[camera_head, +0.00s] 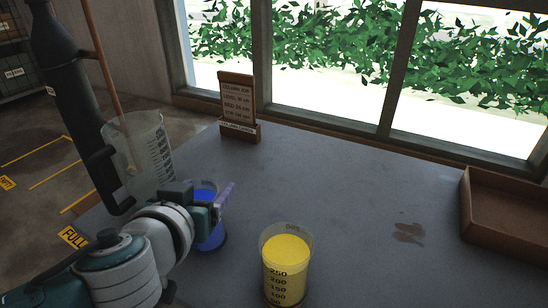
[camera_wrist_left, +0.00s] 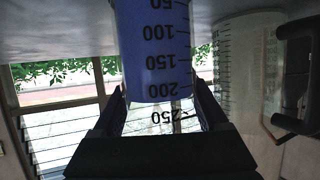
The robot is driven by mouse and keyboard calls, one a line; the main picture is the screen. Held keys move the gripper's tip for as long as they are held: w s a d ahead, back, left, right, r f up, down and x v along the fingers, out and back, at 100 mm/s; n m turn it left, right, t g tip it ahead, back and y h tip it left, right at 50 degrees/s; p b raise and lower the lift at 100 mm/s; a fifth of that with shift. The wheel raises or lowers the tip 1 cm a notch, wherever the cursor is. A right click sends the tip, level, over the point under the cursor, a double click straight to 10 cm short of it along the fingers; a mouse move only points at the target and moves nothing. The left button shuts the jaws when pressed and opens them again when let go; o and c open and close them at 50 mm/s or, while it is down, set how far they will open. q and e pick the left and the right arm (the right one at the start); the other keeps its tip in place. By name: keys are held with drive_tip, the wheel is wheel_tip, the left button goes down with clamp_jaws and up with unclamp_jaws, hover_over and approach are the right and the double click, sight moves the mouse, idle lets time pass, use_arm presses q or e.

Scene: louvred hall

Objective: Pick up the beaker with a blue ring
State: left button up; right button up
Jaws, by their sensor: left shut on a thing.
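A clear beaker with blue contents and black graduations (camera_head: 210,232) stands upright left of the table's middle. I cannot make out a separate ring on it. My left gripper (camera_head: 203,194) is shut on this beaker, and its fingers and wrist hide part of the side. In the left wrist view the beaker (camera_wrist_left: 155,50) appears upside down, between the two fingers (camera_wrist_left: 162,108). I cannot tell whether its base touches the table. A beaker with yellow contents (camera_head: 286,262) stands apart to the right, nearer the front. My right gripper is not in view.
A large clear graduated vessel (camera_head: 147,155) stands just behind my left gripper, with a black handle beside it. A wooden sign stand (camera_head: 237,100) is at the back edge. A brown tray (camera_head: 510,235) is at the right.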

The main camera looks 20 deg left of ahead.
use_arm(q)
drive_tip(key=c, duration=0.9)
clamp_jaws()
drive_tip(key=shift+r, duration=0.1)
